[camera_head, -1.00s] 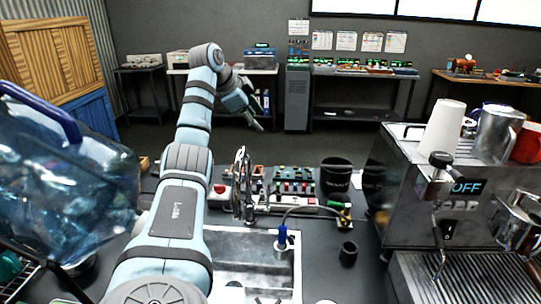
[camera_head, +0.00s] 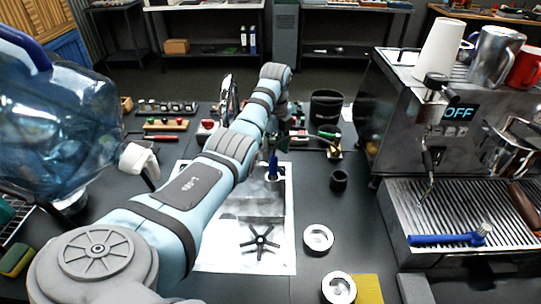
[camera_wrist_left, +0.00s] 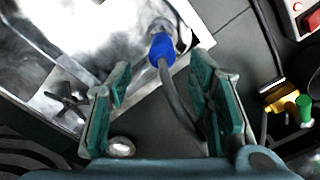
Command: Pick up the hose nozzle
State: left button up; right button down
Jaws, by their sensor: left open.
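The hose nozzle (camera_head: 273,166) has a blue grip and stands at the back right edge of the sink (camera_head: 281,238). In the left wrist view the blue nozzle (camera_wrist_left: 161,48) sits just beyond the fingertips, with its dark hose running back between the fingers. My left gripper (camera_head: 281,142) is above and close to the nozzle, partly hidden by my arm. In the left wrist view my left gripper (camera_wrist_left: 160,78) is open, with green finger pads on both sides of the hose. Contact with the nozzle cannot be told. My right gripper is not in view.
An espresso machine (camera_head: 400,115) stands at right and a large blue water jug (camera_head: 60,125) at left. A black cup (camera_head: 338,181) and a brass valve with a green part (camera_head: 334,153) are right of the nozzle. Several tools lie behind the sink.

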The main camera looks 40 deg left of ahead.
aim_at(273, 165)
pick_arm(q)
jog(key=f, duration=0.4)
jog(key=f+b, duration=0.1)
jog(key=f, duration=0.1)
jog(key=shift+a+f, duration=0.25)
jog(key=shift+f, duration=0.1)
grip_shut()
